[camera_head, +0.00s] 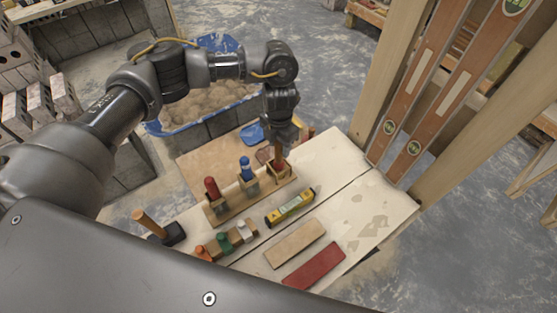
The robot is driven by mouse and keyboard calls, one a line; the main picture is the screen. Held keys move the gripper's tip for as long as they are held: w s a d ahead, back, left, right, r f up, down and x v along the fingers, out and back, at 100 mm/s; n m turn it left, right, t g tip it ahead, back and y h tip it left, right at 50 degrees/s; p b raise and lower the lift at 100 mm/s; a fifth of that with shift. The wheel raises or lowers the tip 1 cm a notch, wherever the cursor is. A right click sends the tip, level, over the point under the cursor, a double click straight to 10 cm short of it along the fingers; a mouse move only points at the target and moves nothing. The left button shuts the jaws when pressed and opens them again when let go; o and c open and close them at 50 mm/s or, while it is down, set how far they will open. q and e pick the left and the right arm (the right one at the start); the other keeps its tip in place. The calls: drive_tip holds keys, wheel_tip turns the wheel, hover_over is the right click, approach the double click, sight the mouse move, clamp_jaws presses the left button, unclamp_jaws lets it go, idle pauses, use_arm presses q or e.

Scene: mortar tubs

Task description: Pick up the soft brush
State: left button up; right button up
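My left gripper (279,147) points straight down over the far right end of a wooden rack (236,207) on the worktable. A brown, upright handle-like piece (278,157) shows right below it, above a block with a red part (279,168). I cannot tell whether the fingers are closed on this piece. The rack also holds a red-handled tool (211,187) and a blue-handled tool (246,168), both upright. I cannot tell for sure which one is the soft brush; bristles are not clear. My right gripper is not in view.
A yellow level (290,207), a tan board (295,244) and a red board (314,266) lie on the pale worktable (365,215). Small coloured-top pieces (225,242) and a wooden-handled mallet (152,225) are at the near left. Wooden posts with long levels (428,75) stand at the right.

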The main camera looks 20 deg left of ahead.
use_arm(q)
drive_tip(key=shift+s+r, duration=0.1)
drive_tip(key=c, duration=0.9)
drive_tip(key=shift+o, duration=0.2)
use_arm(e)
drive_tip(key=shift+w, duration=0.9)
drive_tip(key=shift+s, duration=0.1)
use_arm(q)
drive_tip(key=shift+r, duration=0.25)
wheel_tip(320, 180, up, 9)
drive_tip(key=shift+r, duration=0.15)
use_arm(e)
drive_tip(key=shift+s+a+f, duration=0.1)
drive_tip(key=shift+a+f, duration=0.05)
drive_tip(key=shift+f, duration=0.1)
